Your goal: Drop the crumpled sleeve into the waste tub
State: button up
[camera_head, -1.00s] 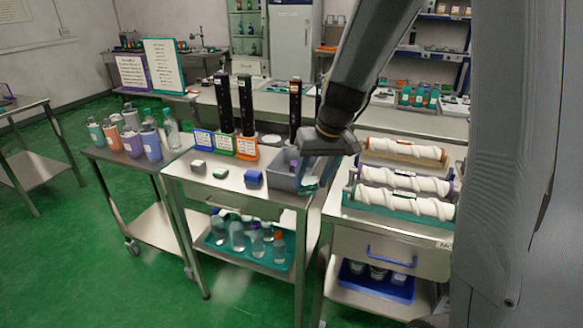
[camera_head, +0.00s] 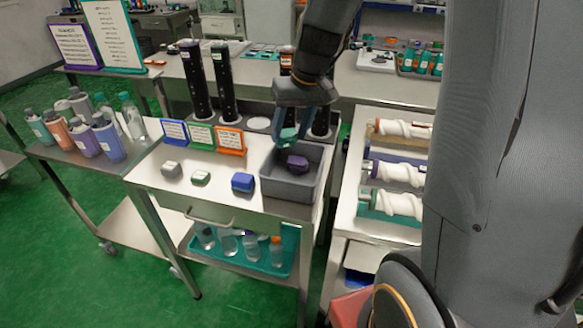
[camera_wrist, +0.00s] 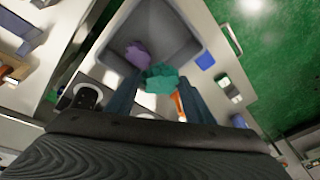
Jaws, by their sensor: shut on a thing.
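A crumpled teal sleeve is held between the fingertips of my gripper (camera_head: 291,132); it shows clearly in the wrist view as a teal lump (camera_wrist: 161,79). My gripper is shut on it and points down. The grey waste tub (camera_head: 286,188) stands at the right end of the steel trolley top. The teal sleeve hangs above the tub's back part, apart from its floor. A crumpled purple piece (camera_head: 297,163) lies inside the tub; it also shows in the wrist view (camera_wrist: 137,54).
Blue (camera_head: 173,131), green (camera_head: 201,135) and orange (camera_head: 230,140) signs stand left of the tub, with black columns behind them. Small blocks, one blue (camera_head: 243,182), lie in front. White spiral rollers (camera_head: 402,172) are on the right.

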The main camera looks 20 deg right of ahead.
aim_at(291, 146)
jog(key=shift+f+b, duration=2.25)
jog(key=shift+f, duration=0.65)
jog(key=o, duration=1.1)
jog(key=shift+c, duration=0.2)
jog(key=shift+r, duration=0.15)
jog(key=v, duration=0.7)
jog(key=shift+s+r+b, duration=0.2)
jog(key=shift+r+b, duration=0.1)
jog(key=shift+b, duration=0.1)
